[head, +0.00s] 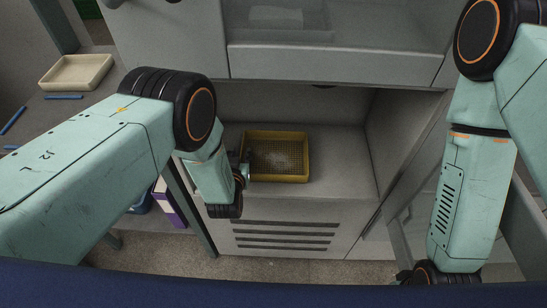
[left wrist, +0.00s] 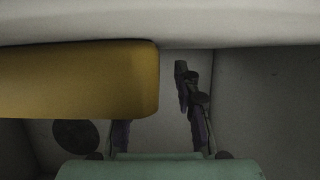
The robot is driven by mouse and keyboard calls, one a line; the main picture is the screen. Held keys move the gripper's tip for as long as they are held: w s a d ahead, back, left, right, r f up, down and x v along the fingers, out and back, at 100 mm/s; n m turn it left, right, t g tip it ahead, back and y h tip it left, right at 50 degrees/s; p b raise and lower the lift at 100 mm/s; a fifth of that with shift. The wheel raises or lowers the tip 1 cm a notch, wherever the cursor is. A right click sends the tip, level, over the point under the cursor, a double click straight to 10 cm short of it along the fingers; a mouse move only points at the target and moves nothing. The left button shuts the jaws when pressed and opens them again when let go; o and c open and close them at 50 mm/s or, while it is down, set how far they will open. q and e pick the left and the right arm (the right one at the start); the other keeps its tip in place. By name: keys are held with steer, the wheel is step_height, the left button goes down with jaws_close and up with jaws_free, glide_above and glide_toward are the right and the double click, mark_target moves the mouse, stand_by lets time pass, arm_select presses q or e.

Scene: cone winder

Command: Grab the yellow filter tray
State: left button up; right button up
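The yellow filter tray (head: 304,167), with a mesh floor, sits in the open grey compartment in the head view. My left gripper (head: 243,168) is at the tray's left side. In the left wrist view the tray (left wrist: 80,82) fills the left as a yellow band. My left gripper (left wrist: 158,110) has its fingers apart there. One finger is partly hidden behind the tray; the other stands just right of the tray's end, with a visible gap. Only a small dark part, possibly my right gripper (head: 404,276), shows at the lower right; its fingers cannot be made out.
A slotted grey panel (head: 285,236) is below. A cream tray (head: 76,72) and several blue strips lie on the left surface. A purple object (head: 168,205) stands lower left.

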arm_select(q)
steer(key=shift+w+d, duration=0.15)
steer(key=shift+c, duration=0.2)
steer(key=shift+d+f, duration=0.1)
steer(key=shift+c, duration=0.8)
jaws_close()
steer(key=shift+r, duration=0.2)
